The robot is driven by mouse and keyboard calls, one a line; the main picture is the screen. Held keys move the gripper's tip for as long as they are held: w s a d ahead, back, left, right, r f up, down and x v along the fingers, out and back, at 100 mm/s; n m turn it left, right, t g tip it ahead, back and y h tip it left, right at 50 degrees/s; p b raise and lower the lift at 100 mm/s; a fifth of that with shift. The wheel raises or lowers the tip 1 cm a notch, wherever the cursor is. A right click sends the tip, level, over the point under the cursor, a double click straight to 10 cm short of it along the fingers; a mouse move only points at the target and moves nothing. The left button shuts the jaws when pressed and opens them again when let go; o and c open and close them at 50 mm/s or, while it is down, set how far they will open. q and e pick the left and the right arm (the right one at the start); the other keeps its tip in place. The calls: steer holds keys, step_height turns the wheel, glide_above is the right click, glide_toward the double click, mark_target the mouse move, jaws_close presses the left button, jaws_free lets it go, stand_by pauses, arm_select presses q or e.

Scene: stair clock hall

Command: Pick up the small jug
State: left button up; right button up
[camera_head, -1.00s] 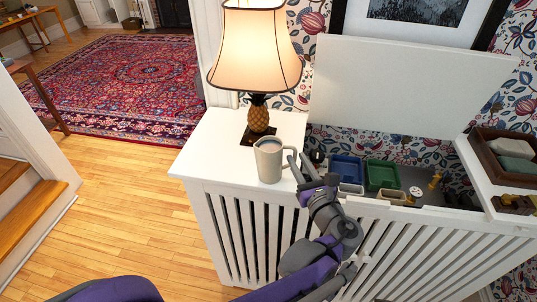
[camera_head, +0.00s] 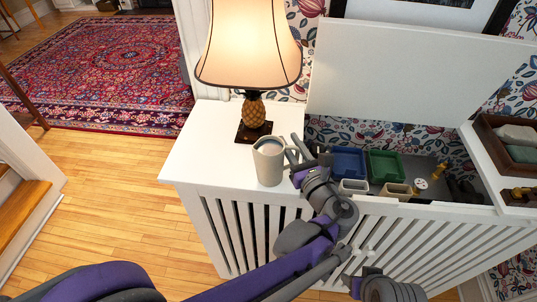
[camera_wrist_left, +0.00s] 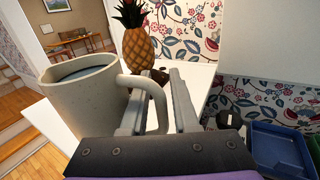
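The small jug (camera_head: 269,163) is pale, speckled and upright on the white cabinet's left top, with liquid inside. In the left wrist view the jug (camera_wrist_left: 82,105) fills the left side, its handle toward my gripper. My left gripper (camera_head: 303,150) is at the jug's right side. In the left wrist view its fingers (camera_wrist_left: 158,85) stand apart around the handle, one by the handle's opening and one outside it. A gap shows beside the right finger; I cannot tell whether the left finger touches the handle.
A lit lamp with a pineapple base (camera_head: 253,110) stands close behind the jug. Right of it, the cabinet's open compartment holds a blue bin (camera_head: 347,163), a green bin (camera_head: 386,167) and small cups. The raised white lid (camera_head: 410,75) stands behind. A brown tray (camera_head: 487,140) is at right.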

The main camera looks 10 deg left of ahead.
arm_select(q)
steer(key=shift+s+d, duration=0.1)
steer(key=shift+s, duration=0.05)
steer(key=shift+s+d+r, duration=0.1)
steer(key=shift+s, duration=0.05)
steer(key=shift+c, duration=0.9)
jaws_close()
